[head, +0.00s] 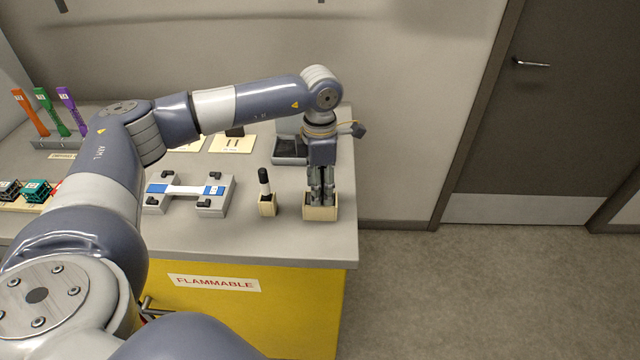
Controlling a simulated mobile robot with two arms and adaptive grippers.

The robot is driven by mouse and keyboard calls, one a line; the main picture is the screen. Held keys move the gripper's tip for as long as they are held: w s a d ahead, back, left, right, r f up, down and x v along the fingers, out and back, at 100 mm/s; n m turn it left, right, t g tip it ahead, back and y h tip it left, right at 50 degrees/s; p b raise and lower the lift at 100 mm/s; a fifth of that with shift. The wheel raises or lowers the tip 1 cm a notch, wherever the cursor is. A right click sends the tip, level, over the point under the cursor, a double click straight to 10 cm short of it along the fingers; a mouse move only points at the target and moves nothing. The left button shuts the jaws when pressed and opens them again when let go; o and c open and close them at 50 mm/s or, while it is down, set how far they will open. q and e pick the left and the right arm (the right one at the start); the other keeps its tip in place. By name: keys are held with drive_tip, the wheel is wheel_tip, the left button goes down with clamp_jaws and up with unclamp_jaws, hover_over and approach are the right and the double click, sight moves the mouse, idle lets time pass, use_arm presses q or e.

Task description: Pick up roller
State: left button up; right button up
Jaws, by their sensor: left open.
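My left gripper (321,200) points straight down at the right end of the bench, open by its look, with its fingertips at a small light wooden box (320,213). Whatever is between the fingers or inside the box is hidden, and I cannot make out a roller there. Just left of it, an upright black-and-white stick (264,182) stands in a small wooden holder (267,206), apart from the gripper. I cannot tell whether this stick is the roller. My right gripper is not in view.
A grey fixture (216,203) with a blue-and-white bar lies left of the holder. A dark tray (290,149) sits behind the gripper. Coloured specimens (44,110) stand in a rack at far left. The bench's right edge is close to the wooden box.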

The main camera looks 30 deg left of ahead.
use_arm(q)
drive_tip(key=shift+c, duration=0.6)
drive_tip(key=c, duration=0.9)
clamp_jaws()
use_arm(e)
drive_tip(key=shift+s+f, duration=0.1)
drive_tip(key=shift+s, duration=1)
use_arm(q)
drive_tip(key=shift+d, duration=0.1)
